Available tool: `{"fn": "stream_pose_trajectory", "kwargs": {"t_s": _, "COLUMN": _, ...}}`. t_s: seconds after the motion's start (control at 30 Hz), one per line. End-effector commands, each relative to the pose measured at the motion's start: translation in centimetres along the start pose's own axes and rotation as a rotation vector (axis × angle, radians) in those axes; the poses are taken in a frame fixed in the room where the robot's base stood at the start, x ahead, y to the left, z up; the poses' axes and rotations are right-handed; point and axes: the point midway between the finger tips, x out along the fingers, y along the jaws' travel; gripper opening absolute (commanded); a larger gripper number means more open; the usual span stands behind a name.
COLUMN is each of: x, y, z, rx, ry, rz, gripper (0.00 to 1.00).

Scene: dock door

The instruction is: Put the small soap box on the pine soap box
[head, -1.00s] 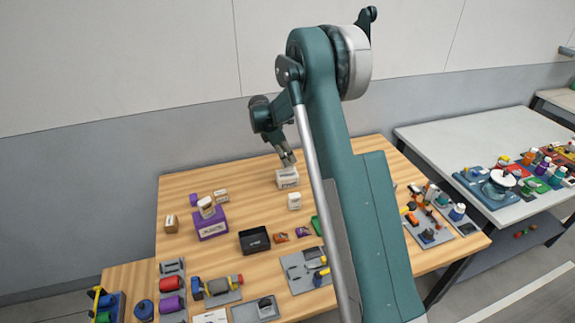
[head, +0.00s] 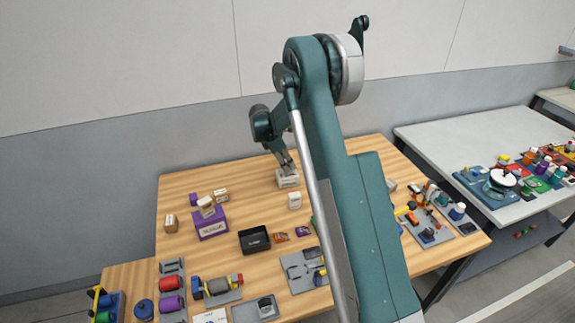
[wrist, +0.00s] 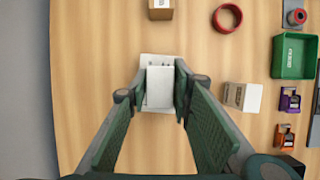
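The small soap box (wrist: 160,88) is a white block between my fingertips in the wrist view. My gripper (wrist: 161,92) has both pads against its sides. Directly beneath it is a wider pale box, apparently the pine soap box (wrist: 158,57), whose edges show around it; its print is too small to read. In the head view the pale box (head: 288,182) stands near the table's back edge, with my gripper (head: 286,166) just above it. The small box is hard to make out there, and I cannot tell whether it touches the box below.
Another white box (head: 294,201) stands nearby; it also shows in the wrist view (wrist: 242,97). A purple box (head: 211,225) with a pale box on top (head: 206,203) and a black bin (head: 254,240) stand farther left. A red ring (wrist: 228,17) and a green bin (wrist: 294,56) lie around.

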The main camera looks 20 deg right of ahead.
Motion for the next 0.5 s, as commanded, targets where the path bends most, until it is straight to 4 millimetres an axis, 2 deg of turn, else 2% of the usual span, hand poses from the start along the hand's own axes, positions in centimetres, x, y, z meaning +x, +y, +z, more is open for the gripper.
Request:
{"fn": "stream_pose_trajectory", "kwargs": {"t_s": 0.07, "x": -0.03, "y": 0.00, "z": 0.02, "rx": 0.000, "ry": 0.000, "rz": 0.000, "gripper": 0.34}}
{"fn": "stream_pose_trajectory", "kwargs": {"t_s": 0.5, "x": -0.23, "y": -0.01, "z": 0.10, "rx": 0.000, "ry": 0.000, "rz": 0.000, "gripper": 0.34}}
